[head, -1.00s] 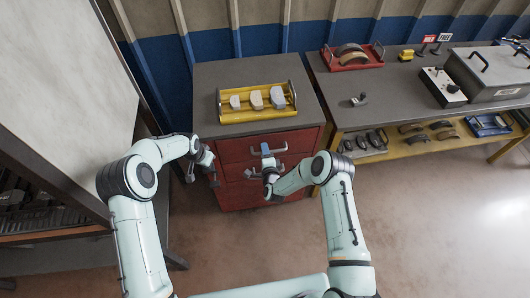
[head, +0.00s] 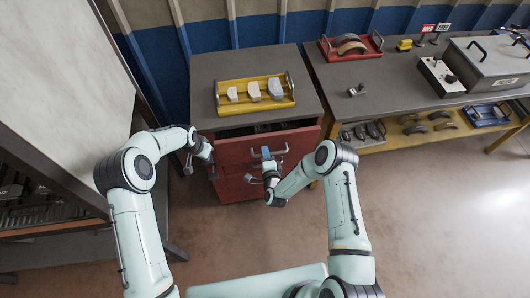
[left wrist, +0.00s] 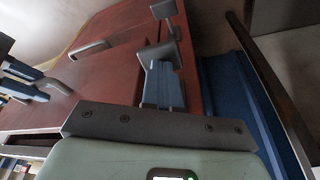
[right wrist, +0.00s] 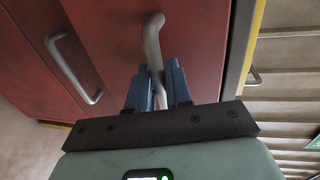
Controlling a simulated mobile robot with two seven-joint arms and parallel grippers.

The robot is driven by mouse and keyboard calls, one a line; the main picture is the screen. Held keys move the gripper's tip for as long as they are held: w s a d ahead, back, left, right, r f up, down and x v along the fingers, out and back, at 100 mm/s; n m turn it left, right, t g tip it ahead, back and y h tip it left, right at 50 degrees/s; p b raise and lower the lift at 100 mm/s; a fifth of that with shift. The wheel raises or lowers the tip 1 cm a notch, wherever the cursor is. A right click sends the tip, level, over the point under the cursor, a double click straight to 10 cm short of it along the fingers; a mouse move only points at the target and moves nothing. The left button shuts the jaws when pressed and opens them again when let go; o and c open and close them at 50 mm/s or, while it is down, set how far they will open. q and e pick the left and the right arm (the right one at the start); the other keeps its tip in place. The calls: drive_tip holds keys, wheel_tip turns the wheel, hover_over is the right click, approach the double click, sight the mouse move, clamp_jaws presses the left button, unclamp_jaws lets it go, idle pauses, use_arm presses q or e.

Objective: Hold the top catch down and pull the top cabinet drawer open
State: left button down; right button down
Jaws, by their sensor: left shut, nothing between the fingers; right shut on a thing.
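The red cabinet (head: 228,188) has its top drawer (head: 230,150) pulled out, with a dark gap (head: 262,127) showing behind its front. My right gripper (head: 270,168) is shut on the top drawer's grey bar handle (right wrist: 152,40); in the right wrist view its blue fingers (right wrist: 158,88) sit on either side of the bar. My left gripper (head: 207,158) is at the cabinet's left edge. In the left wrist view its blue fingers (left wrist: 163,85) are shut and empty, right by a dark grey catch (left wrist: 160,52). Whether they touch is unclear. A second catch (left wrist: 164,9) shows beyond.
A lower drawer handle (right wrist: 72,68) is beside the held one. A yellow tray (head: 228,109) with several grey pieces stands on the cabinet top. A workbench (head: 385,85) adjoins at right. A dark rack (head: 40,195) is close on the left. Floor in front is clear.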

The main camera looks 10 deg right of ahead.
use_arm(q)
drive_tip(key=shift+s+f, duration=0.1)
use_arm(e)
drive_tip(key=c, duration=1.2)
unclamp_jaws()
drive_tip(key=shift+s, duration=0.1)
drive_tip(key=v, duration=1.2)
use_arm(q)
drive_tip(key=w+d+v, duration=0.1)
drive_tip(key=w+v, duration=0.1)
drive_tip(key=v, duration=0.9)
drive_tip(key=shift+w+d+r, duration=0.15)
drive_tip(key=shift+w+r, duration=0.1)
drive_tip(key=shift+f, duration=0.1)
